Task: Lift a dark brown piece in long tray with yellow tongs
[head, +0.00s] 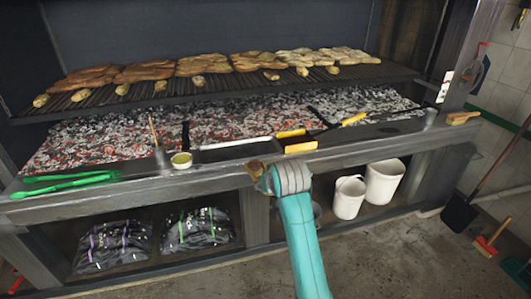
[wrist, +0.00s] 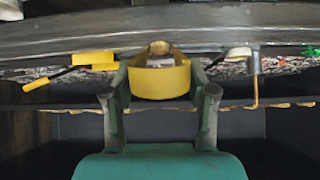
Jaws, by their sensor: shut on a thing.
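My gripper (wrist: 160,98) is shut on a rounded yellow thing (wrist: 160,84) with a brown top; I cannot tell what it is. In the head view a small orange-brown part (head: 256,168) shows at my gripper (head: 264,178), in front of the grill's ledge. Two yellow handle-like parts (head: 300,148), perhaps the yellow tongs, lie on the ledge just beyond and right; they also show in the wrist view (wrist: 96,58). A long dark tray (head: 235,152) with a pale back rim lies on the ledge behind my gripper. No dark brown piece can be made out in it.
Green tongs (head: 65,183) lie at the ledge's left. A yellow-handled tool (head: 353,119) lies to the right. Glowing embers (head: 120,132) lie beneath a grate of food (head: 215,64). White buckets (head: 384,181) stand below.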

